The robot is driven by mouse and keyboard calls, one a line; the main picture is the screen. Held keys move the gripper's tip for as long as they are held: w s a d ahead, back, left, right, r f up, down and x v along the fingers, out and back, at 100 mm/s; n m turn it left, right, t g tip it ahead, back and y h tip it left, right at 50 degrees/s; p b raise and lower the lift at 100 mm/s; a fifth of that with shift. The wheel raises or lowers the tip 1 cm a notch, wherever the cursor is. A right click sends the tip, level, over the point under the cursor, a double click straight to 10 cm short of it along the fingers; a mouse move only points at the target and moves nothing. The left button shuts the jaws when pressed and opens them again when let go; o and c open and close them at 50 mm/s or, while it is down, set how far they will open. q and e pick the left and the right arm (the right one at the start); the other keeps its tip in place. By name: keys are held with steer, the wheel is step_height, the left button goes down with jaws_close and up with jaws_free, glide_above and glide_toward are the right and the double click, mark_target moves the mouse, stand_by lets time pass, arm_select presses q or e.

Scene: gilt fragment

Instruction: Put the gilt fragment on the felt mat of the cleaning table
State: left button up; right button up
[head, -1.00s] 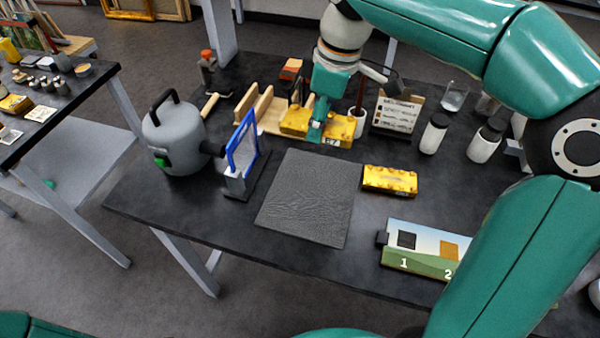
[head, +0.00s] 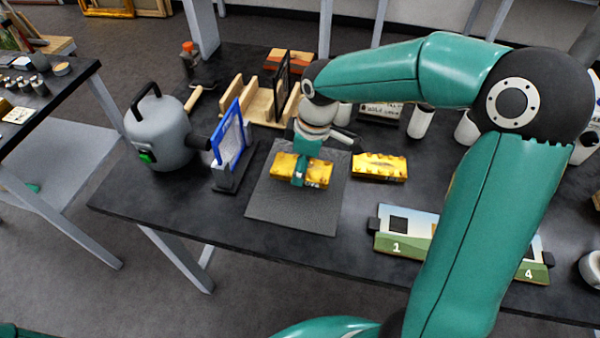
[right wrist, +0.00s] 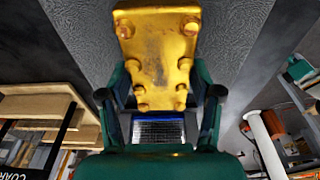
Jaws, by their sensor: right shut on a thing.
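The gilt fragment (head: 316,174) is a yellow-gold block with knobs along its edges. My right gripper (head: 301,172) is shut on it and holds it over the grey felt mat (head: 285,213); whether it touches the mat is hard to tell. In the right wrist view the fragment (right wrist: 158,50) sits between the two fingers (right wrist: 160,100), with the textured mat (right wrist: 75,30) behind it. The mat lies on the dark cleaning table (head: 150,205). My left gripper is not in view.
A second gold block (head: 379,167) lies just right of the mat. A blue-framed screen (head: 229,140) and a grey canister (head: 160,135) stand to the left. A wooden rack (head: 262,103) is behind; a numbered board (head: 395,243) lies at front right.

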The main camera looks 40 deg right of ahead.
mark_target(311, 168)
steer(key=shift+f, duration=1.5)
steer(key=o, duration=1.2)
steer(key=shift+f, duration=0.1)
steer(key=shift+o, duration=0.2)
steer(key=r, duration=0.4)
steer(key=s+r, duration=0.1)
steer(key=r, duration=0.3)
steer(key=d+r, duration=0.1)
steer(key=r, duration=0.3)
steer(key=shift+s, duration=0.2)
steer(key=shift+d+r+p, duration=0.1)
steer(key=shift+r+p, duration=0.05)
steer(key=shift+p, duration=0.2)
